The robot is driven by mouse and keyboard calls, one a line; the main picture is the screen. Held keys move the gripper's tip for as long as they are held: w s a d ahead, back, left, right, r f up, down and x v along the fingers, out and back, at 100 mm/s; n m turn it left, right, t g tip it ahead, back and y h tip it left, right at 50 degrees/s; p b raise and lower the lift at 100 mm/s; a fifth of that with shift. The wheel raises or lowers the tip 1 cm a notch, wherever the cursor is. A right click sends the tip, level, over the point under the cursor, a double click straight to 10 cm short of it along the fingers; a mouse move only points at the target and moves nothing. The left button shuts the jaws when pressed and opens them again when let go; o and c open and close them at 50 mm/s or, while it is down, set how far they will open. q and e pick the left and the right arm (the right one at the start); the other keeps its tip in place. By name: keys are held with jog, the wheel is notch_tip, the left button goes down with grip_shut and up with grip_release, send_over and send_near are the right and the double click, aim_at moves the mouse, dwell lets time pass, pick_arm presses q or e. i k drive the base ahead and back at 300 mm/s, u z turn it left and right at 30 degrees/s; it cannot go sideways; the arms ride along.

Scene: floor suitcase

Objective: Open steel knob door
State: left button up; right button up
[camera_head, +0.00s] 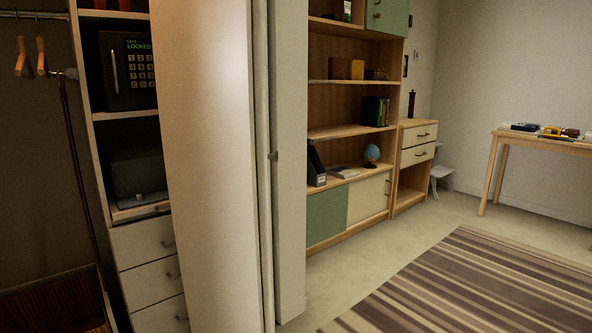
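A tall pale door panel (212,150) stands upright in the middle of the view, close to me. A narrower pale panel (290,200) stands right beside it, with a thin vertical gap between them. A small grey knob (273,156) shows at that gap; I cannot tell for sure which panel carries it. Left of the wide panel, the closet interior is exposed. Neither of my grippers is in view.
In the closet are a locked safe (126,70), white drawers (150,282) and wooden hangers (23,58). A wooden bookshelf (355,133) stands behind the panels on the right. A striped rug (480,285) covers open floor at lower right. A table (550,142) stands far right.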

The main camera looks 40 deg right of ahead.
aim_at(260, 6)
jog(key=z, duration=1)
jog(key=i, duration=1.6)
jog(key=u, duration=0.15)
